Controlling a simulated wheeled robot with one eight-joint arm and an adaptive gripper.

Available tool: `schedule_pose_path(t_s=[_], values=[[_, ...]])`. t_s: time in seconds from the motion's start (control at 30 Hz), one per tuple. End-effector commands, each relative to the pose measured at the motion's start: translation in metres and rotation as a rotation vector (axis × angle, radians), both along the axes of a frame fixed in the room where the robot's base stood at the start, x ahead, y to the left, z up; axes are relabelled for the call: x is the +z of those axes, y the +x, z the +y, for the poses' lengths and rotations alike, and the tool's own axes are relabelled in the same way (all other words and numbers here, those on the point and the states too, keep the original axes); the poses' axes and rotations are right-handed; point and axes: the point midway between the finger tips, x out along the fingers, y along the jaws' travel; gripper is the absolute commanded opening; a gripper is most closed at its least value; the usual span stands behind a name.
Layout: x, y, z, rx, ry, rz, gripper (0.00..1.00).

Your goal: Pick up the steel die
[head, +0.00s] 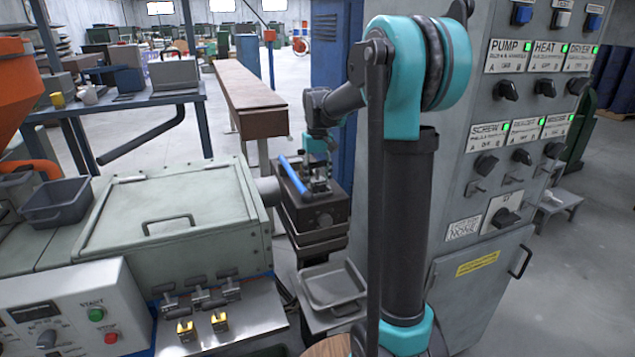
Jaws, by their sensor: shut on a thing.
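My gripper (319,184) is at the end of my teal and dark grey arm, pointing down over the dark block (322,212) at the end of the machine's barrel. It is shut on a small grey metal piece, seemingly the steel die, low over the block's top. The fingers and the arm hide most of this piece, so I cannot tell whether it still touches the block. A blue-handled lever (293,178) stands tilted just left of the gripper.
A metal plate (255,318) at the front holds several grey fittings (198,298) and two yellow blocks (219,322). A grey tray (333,287) sits below the dark block. The control cabinet (470,215) closes off the right. A dark bin (57,203) stands at left.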

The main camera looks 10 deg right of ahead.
Motion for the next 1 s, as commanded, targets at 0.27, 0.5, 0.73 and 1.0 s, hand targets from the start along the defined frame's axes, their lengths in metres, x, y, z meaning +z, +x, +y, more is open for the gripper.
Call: schedule_pose_path(t_s=[0.27, 0.5, 0.73, 1.0], values=[[0.000, 0.000, 0.000, 0.000, 0.000, 0.000, 0.00], [0.001, 0.000, 0.000, 0.000, 0.000, 0.000, 0.00], [0.011, 0.000, 0.000, 0.000, 0.000, 0.000, 0.00], [0.058, 0.000, 0.000, 0.000, 0.000, 0.000, 0.00]])
